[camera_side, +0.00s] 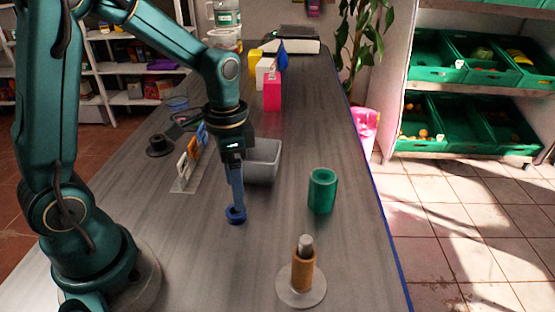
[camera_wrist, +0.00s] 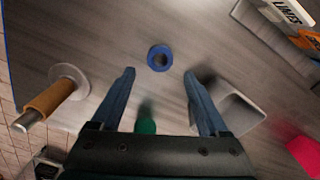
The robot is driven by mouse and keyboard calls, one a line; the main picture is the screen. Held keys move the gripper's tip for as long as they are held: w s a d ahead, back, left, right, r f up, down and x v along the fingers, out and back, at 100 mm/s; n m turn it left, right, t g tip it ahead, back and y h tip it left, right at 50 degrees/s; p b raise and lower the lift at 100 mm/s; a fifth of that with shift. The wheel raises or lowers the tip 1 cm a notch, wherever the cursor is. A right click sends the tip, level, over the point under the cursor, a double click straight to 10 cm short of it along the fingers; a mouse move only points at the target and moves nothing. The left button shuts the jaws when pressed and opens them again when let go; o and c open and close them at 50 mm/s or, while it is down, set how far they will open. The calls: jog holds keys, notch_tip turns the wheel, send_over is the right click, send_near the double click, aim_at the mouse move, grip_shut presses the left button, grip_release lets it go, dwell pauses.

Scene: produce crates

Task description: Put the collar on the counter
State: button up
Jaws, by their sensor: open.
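The blue collar (camera_side: 236,214), a short ring, lies flat on the grey counter (camera_side: 330,262). In the wrist view the collar (camera_wrist: 151,59) lies beyond my fingertips, near the midline between them, with its round hole showing. My gripper (camera_side: 237,201) points down just above the collar in the side view, its fingers overlapping the far part of it there. In the wrist view my gripper (camera_wrist: 159,74) has its fingers spread apart with nothing between them.
A post on a round base carries a tan sleeve (camera_side: 302,275) at the front. A green hollow cylinder (camera_side: 322,192) stands to the right. A grey bin (camera_side: 263,162) is behind my gripper, with a card rack (camera_side: 184,172) to its left. Counter around the collar is clear.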

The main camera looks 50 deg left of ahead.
notch_tip(320, 180, up, 9)
jog(key=s+d+n+t, duration=0.1)
jog(key=s+d+t, duration=0.1)
jog(key=s, duration=0.1)
jog(key=s+d+n+t, duration=0.2)
jog(key=s+n+t, duration=0.1)
jog(key=s, duration=0.2)
jog(key=shift+s+r+n+t, duration=0.25)
jog(key=shift+s+n+t, duration=0.05)
jog(key=shift+s, duration=0.05)
